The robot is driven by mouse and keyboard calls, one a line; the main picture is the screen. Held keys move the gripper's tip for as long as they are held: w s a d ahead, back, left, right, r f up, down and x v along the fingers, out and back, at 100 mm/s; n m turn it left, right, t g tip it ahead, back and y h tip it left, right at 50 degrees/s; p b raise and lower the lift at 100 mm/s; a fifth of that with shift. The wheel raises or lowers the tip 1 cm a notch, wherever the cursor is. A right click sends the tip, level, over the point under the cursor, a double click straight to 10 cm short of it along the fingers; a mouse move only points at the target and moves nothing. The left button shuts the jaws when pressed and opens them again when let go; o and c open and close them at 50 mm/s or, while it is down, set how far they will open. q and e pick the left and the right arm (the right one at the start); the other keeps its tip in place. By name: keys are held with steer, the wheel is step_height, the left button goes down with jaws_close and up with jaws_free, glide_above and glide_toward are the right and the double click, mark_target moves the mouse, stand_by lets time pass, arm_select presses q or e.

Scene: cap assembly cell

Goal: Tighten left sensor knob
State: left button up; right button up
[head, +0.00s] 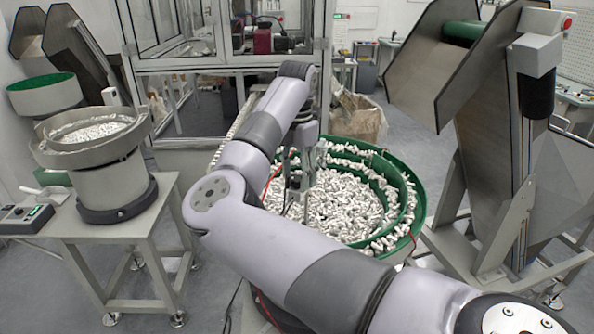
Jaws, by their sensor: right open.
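A large green bowl feeder (418,205) full of small white caps (345,205) stands in the middle of the view. My right gripper (297,196) hangs over the left part of this bowl and points down. It is open, and I see nothing held between its fingers. Thin red wires (271,181) show at the bowl's left side, close to the gripper. I cannot make out the left sensor knob; my right arm covers the bowl's left and front rim. My left gripper is not in view.
A smaller metal bowl feeder (112,180) with white caps stands on a grey table (150,228) at left, beside a control box (24,217). A tall metal hopper (480,85) rises at right. A glass-walled machine (180,60) and a carton (357,118) stand behind.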

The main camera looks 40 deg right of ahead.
steer(key=shift+c, duration=0.5)
steer(key=c, duration=1)
